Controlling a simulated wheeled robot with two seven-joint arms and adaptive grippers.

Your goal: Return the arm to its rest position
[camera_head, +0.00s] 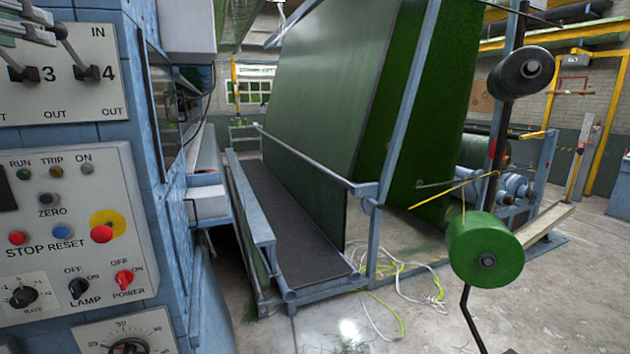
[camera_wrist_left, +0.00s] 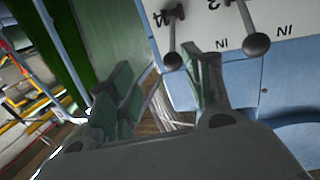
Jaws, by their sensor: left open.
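My left gripper (camera_head: 30,22) shows at the top left corner of the head view, cut off by the frame edge. It is just above and in front of the lever panel. In the left wrist view my left gripper (camera_wrist_left: 160,95) has its two fingers spread, with nothing between them. The lever panel (camera_head: 75,100) carries black-knobbed levers, lever 3 (camera_head: 24,73) and lever 4 (camera_head: 80,73). In the left wrist view the levers (camera_wrist_left: 257,43) hang upside down beyond the fingers, apart from them. My right gripper is in neither view.
A control box (camera_head: 75,225) with buttons and knobs sits below the levers on a blue cabinet (camera_head: 150,220). A blue-railed frame (camera_head: 262,228) holds green turf sheet (camera_head: 330,80). Loose cables (camera_head: 395,275) lie on the open concrete floor.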

